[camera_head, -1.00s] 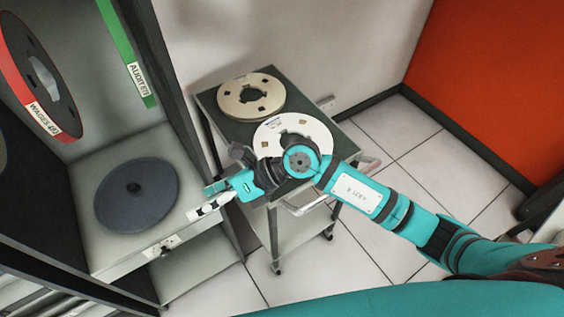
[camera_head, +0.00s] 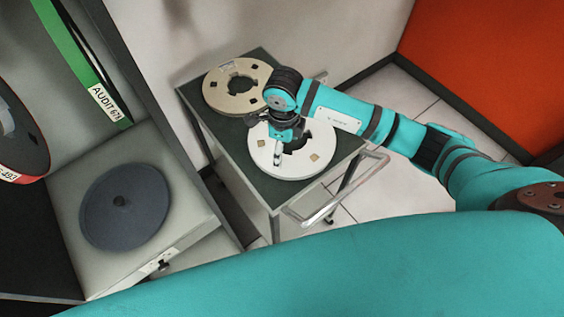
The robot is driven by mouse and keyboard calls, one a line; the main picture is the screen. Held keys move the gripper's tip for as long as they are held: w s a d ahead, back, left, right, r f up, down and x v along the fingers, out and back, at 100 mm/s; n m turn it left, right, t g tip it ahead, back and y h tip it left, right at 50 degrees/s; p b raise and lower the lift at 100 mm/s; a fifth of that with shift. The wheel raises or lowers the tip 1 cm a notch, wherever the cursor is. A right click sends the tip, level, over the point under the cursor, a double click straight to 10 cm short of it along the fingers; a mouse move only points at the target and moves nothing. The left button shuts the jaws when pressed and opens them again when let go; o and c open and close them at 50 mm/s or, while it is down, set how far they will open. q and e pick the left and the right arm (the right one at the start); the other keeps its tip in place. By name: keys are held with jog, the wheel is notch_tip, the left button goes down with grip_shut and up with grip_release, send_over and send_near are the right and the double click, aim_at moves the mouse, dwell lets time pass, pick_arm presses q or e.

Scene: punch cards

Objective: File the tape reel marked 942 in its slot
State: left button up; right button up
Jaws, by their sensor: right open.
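Two tape reels lie flat on a small cart (camera_head: 258,187). A white reel (camera_head: 290,172) is at the near end. A beige reel (camera_head: 222,101) is behind it and to the left. I cannot read the number 942 on either one. My right gripper (camera_head: 277,154) points down over the left part of the white reel, with its jaws open. The gripper and wrist hide part of that reel, and I cannot tell whether the fingers touch it. My left gripper is out of view.
At left is a cabinet with a red-rimmed reel (camera_head: 43,160), a green-edged reel (camera_head: 75,62) labelled AUDIT, and a dark grey disc (camera_head: 125,207) lying on a light deck (camera_head: 172,238). The cart handle (camera_head: 335,193) faces me. White wall stands behind; an orange panel (camera_head: 490,60) is at right.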

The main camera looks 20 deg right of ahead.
aim_at(283, 166)
jog(key=shift+w+f+b, duration=0.2)
jog(key=shift+f+b, duration=0.4)
jog(key=shift+f, duration=0.65)
notch_tip(283, 166, down, 4)
jog(key=b, duration=0.3)
jog(key=shift+w+f, duration=0.15)
jog(key=shift+f+b, duration=0.4)
jog(key=shift+b, duration=0.1)
jog(key=shift+f+b, duration=0.35)
jog(key=shift+f, duration=0.05)
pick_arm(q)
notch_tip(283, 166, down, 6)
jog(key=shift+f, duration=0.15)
pick_arm(e)
jog(key=shift+s+f, duration=0.1)
jog(key=shift+s, duration=0.15)
jog(key=c, duration=0.9)
jog(key=shift+s, duration=0.2)
jog(key=c, duration=0.7)
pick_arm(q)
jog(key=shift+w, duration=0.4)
pick_arm(e)
jog(key=shift+w, duration=0.1)
grip_shut()
jog(key=shift+w+r, duration=0.1)
jog(key=shift+r, duration=0.1)
